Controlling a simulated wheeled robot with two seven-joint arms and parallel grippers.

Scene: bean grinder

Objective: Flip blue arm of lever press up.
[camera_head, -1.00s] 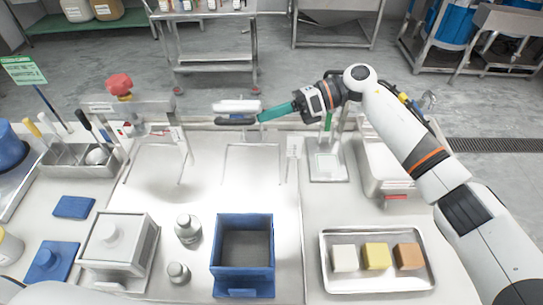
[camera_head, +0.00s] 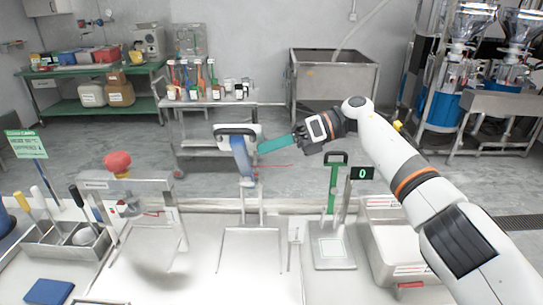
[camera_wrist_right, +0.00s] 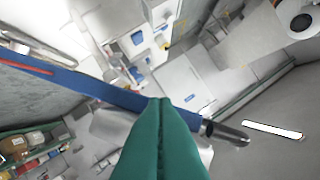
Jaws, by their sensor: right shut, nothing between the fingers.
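The lever press (camera_head: 239,130) has a white head on a thin metal stand near the back edge of the table. Its blue arm (camera_head: 241,160) shows below the white head in the head view. My left gripper is not in view.
A press with a red knob (camera_head: 118,162) stands at the left, beside a tool holder (camera_head: 62,243). A scale with a green post (camera_head: 333,190) and a display (camera_head: 362,173) stands right of the lever press.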

